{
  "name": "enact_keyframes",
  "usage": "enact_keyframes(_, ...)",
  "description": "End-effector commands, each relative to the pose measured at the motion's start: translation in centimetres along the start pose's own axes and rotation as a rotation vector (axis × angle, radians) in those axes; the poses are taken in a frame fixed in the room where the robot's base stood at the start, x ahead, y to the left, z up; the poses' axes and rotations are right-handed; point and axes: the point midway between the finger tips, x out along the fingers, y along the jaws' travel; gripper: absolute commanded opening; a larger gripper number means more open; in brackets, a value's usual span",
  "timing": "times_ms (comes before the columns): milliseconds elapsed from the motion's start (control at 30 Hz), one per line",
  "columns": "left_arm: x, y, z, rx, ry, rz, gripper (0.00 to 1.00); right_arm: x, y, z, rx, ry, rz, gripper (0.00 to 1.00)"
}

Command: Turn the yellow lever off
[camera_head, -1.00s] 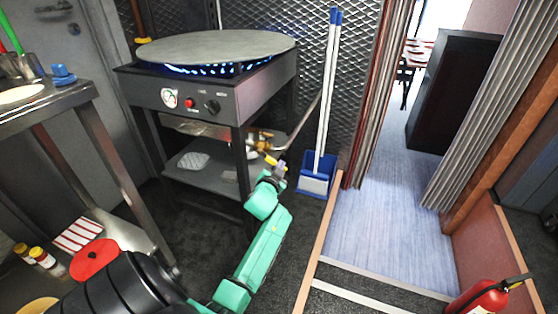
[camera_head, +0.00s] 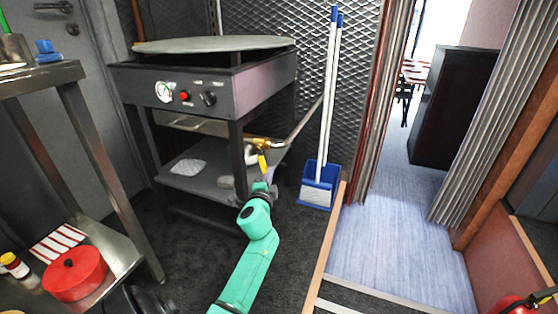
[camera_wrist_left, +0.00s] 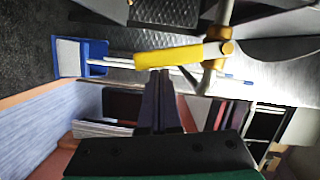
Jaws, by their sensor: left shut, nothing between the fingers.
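The yellow lever (camera_head: 262,164) hangs down from the brass valve (camera_head: 262,143) on the gas pipe beside the griddle stand. In the left wrist view the yellow lever (camera_wrist_left: 168,54) lies across the line of the pipe (camera_wrist_left: 225,14). My left gripper (camera_head: 268,183) is just below and beside the lever in the head view. In the left wrist view its fingers (camera_wrist_left: 160,78) are together and empty, with their tips close to the lever. I cannot tell whether they touch it. My right gripper is not in view.
The griddle stand (camera_head: 214,82) with its round plate (camera_head: 215,43) is behind the valve. A blue dustpan (camera_head: 320,185) with upright handles stands close on the right. A steel table (camera_head: 110,185) with a red pot (camera_head: 75,275) is at left. The blue-grey floor at right is open.

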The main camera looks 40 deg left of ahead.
Motion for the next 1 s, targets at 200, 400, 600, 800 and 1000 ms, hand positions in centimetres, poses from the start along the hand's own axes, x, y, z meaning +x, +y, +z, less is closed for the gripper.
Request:
enact_keyframes(200,0.3,0.7,1.4,0.153,-0.001,-0.039,0.00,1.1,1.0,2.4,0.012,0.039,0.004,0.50)
enact_keyframes(400,0.5,0.6,1.9,0.205,-0.001,-0.052,0.00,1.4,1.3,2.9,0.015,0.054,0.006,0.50)
enact_keyframes(600,0.5,0.6,2.1,0.239,-0.001,-0.060,0.00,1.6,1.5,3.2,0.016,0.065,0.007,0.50)
enact_keyframes(800,0.6,0.5,2.3,0.258,-0.001,-0.065,0.00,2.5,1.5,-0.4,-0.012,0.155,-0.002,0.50)
enact_keyframes(1000,0.6,0.5,2.4,0.265,-0.001,-0.066,0.00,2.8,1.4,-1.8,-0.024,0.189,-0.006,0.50)
